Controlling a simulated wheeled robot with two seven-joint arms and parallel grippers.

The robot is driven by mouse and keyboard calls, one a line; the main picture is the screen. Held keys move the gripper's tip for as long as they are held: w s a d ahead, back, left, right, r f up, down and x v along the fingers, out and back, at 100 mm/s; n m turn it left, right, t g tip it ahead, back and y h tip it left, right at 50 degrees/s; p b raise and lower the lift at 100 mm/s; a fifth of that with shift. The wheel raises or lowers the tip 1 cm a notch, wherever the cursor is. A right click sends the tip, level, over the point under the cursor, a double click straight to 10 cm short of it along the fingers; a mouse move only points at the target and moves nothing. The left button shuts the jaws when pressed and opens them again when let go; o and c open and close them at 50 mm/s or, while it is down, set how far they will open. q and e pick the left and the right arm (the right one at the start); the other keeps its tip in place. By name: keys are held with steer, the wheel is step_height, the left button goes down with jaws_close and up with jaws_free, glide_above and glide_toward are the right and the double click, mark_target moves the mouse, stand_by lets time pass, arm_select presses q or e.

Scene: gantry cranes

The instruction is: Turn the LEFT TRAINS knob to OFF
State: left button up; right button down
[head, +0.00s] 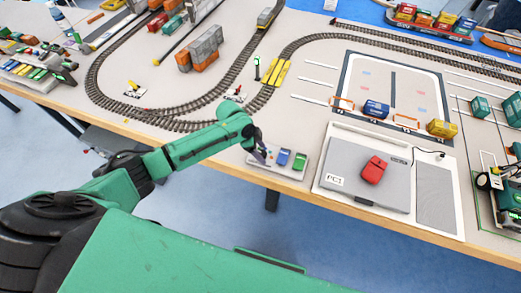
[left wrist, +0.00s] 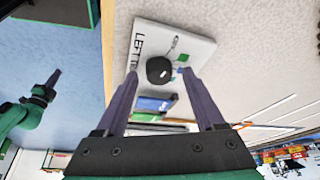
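In the left wrist view the panel (left wrist: 199,44) carries partly visible lettering and a round black knob (left wrist: 158,66) with a small white mark. My left gripper (head: 262,155) is at the panel's left part. In the left wrist view its two purple fingers (left wrist: 160,76) are apart, one on each side of the knob; contact cannot be told. My right gripper (left wrist: 53,78) shows small at the left of that view, away from the panel.
Railway tracks (head: 180,118) curve behind, with a green signal post (head: 257,68). Blue floor lies before the table.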

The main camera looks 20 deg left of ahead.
arm_select(q)
steer(key=b+v, duration=0.1)
steer(key=v, duration=1.3)
steer(key=shift+r, duration=0.3)
